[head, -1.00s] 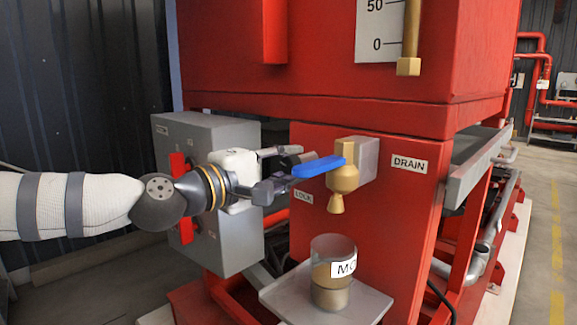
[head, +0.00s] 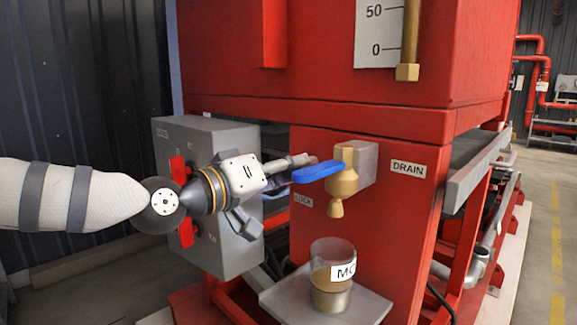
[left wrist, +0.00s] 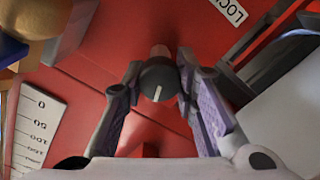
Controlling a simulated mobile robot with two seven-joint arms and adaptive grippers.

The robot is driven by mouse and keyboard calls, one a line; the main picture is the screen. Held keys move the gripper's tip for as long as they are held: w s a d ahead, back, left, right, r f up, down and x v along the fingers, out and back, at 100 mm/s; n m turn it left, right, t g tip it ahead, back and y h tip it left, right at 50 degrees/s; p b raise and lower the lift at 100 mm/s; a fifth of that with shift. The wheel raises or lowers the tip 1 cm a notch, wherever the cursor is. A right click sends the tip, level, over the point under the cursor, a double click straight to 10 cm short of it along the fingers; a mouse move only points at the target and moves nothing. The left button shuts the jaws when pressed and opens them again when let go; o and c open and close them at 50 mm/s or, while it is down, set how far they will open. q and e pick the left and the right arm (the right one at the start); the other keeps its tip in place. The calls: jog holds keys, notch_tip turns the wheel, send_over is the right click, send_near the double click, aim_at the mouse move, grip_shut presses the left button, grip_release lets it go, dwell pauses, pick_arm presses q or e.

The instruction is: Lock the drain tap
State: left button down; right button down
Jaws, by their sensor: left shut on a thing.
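The brass drain tap (head: 343,180) sticks out from the red panel, with its blue lever (head: 318,172) pointing left. The tap's brass body (left wrist: 38,18) and blue lever (left wrist: 12,50) are partly seen at the upper left of the left wrist view. A black round lock knob (left wrist: 158,80) with a white mark sits on the panel near the LOCK label (left wrist: 228,10). My left gripper (left wrist: 157,72) is shut on this knob, one finger on each side. In the head view, my left gripper (head: 292,162) is left of the lever and hides the knob. My right gripper is not in view.
A measuring cup (head: 332,283) stands on a grey shelf (head: 372,309) below the tap. A grey box (head: 180,135) with red handles is behind my left wrist. A DRAIN label (head: 408,169) is right of the tap. A scale plate (head: 378,35) hangs above.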

pick_arm(q)
jog(key=shift+r+m+p, duration=0.1)
jog(key=shift+m+p, duration=0.3)
jog(key=shift+m, duration=1.8)
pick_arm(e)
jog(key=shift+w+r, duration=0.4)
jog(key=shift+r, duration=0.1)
pick_arm(q)
jog(key=c, duration=1.3)
grip_release()
jog(key=v, duration=1.2)
